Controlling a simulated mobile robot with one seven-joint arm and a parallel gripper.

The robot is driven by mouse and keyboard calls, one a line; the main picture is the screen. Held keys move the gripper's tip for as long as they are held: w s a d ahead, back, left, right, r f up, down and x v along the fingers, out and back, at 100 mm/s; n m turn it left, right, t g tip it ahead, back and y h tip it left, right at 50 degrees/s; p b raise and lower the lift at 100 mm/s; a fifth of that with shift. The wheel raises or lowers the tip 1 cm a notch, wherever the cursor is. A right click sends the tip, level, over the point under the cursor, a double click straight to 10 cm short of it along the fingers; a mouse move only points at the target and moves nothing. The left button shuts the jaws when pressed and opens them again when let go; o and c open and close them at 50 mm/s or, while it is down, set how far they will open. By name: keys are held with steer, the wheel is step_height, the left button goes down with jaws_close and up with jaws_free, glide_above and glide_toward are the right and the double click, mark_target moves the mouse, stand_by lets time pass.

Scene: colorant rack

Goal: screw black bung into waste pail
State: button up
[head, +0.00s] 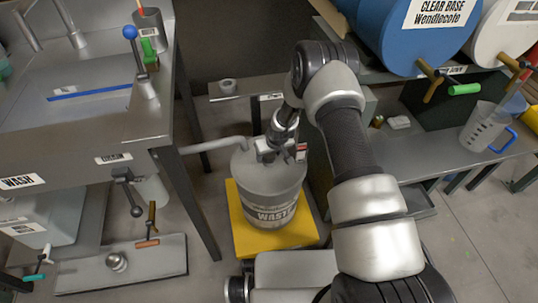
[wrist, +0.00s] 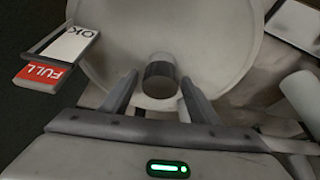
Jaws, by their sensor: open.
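The waste pail (head: 268,207) is a grey-white drum with a "WASTE" label, standing on a yellow mat. My gripper (head: 268,156) is right over its lid. In the wrist view, the pale round lid (wrist: 105,35) fills the upper middle. A short upright cylinder, dark on its side and lighter at its end, appears to be the black bung (wrist: 160,72). It stands between the two fingers of my gripper (wrist: 158,82), with a gap visible on each side. The fingers are open. I cannot tell how deep the bung sits in the lid.
A red and white "FULL/OK" tag (wrist: 62,58) sits at the lid's edge. A grey pipe (head: 213,144) reaches the pail from the left.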

steer(key=n, duration=0.2)
steer(key=n+g+y, duration=0.1)
steer(key=n, duration=0.2)
steer(key=shift+y, duration=0.3)
steer(key=c, duration=1)
steer(key=shift+s+a+r+m, duration=0.1)
steer(key=shift+m, duration=0.5)
steer(key=shift+o, duration=0.2)
steer(key=m+t+h, duration=0.1)
steer(key=m+h, duration=0.1)
steer(key=m, duration=0.2)
steer(key=shift+a+m, duration=0.1)
steer(key=shift+m, duration=0.2)
steer(key=o, duration=1.1)
steer(key=shift+d+m, duration=0.25)
steer(key=shift+m, duration=0.05)
steer(key=shift+o, duration=0.2)
